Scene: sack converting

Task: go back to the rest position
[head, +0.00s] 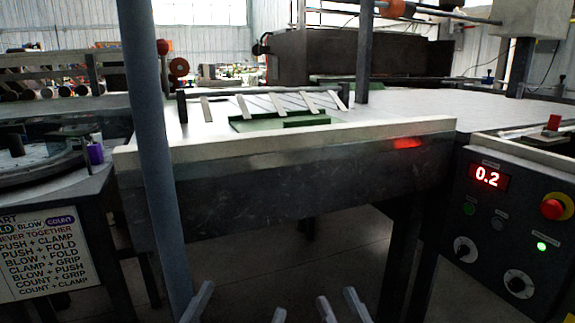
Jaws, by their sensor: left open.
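My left gripper (240,302) is at the bottom edge of the head view, left of centre. Its two pale fingers are wide apart, with nothing seen between them. My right gripper (337,300) is beside it, to the right. Its two fingertips stand close together with a narrow gap, and nothing shows between them. Both grippers appear low in front of the worktable (290,143), apart from it. The rest of both grippers is cut off by the lower frame edge.
A green plate (265,123) and several slanted pale strips lie on the worktable. A control panel (510,240) showing 0.2 stands right. A sign (42,255) and purple object (95,153) are left. A grey post (150,150) rises left of my grippers. Dark floor shows below the table.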

